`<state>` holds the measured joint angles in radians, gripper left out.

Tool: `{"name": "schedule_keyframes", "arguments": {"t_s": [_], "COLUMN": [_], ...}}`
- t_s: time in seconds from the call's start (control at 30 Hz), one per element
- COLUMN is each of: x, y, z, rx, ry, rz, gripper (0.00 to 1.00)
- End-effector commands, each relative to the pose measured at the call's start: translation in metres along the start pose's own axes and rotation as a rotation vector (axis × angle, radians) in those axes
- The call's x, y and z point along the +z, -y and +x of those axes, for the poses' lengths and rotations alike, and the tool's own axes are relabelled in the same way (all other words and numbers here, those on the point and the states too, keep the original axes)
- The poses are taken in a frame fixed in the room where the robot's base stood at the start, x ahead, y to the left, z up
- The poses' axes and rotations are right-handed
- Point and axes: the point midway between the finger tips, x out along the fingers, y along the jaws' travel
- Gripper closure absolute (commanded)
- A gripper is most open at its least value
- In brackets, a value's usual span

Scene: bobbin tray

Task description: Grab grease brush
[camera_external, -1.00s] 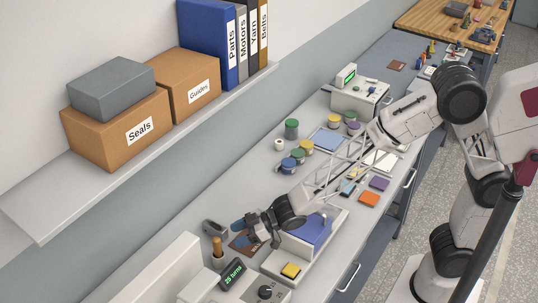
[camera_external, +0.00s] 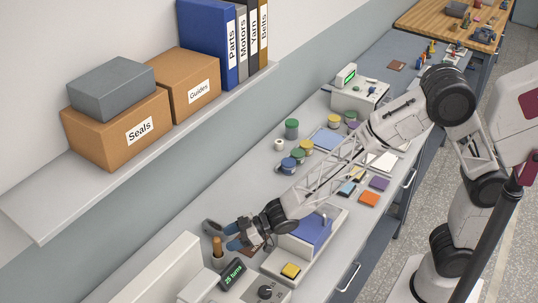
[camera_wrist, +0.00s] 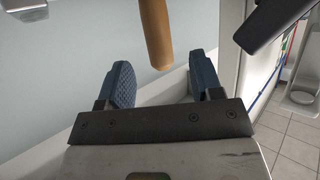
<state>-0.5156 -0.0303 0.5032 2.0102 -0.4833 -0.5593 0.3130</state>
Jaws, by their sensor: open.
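The grease brush shows as an upright wooden handle (camera_external: 217,246) in the external view, standing in a small holder near the turns display. In the wrist view its rounded handle (camera_wrist: 157,38) enters from the top edge, and its near end lies just ahead of the gap between my fingertips. My gripper (camera_external: 231,236) has blue finger pads, points left and is just right of the handle. In the wrist view my gripper (camera_wrist: 163,78) is open with nothing between its fingers. The brush's lower end is hidden.
A grey object (camera_external: 209,226) stands just behind the brush. The "25 turns" display (camera_external: 232,273) and a box with a knob (camera_external: 265,291) are in front.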

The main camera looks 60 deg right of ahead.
Motion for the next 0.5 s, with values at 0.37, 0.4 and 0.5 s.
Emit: {"name": "schedule_keyframes", "arguments": {"t_s": [0.37, 0.4, 0.5], "x": [0.000, 0.000, -0.001], "y": [0.000, 0.000, 0.000], "z": [0.003, 0.005, 0.011], "rx": [0.000, 0.000, 0.000], "ry": [0.000, 0.000, 0.000], "rz": [0.000, 0.000, -0.001], "gripper": [0.40, 0.40, 0.40]}}
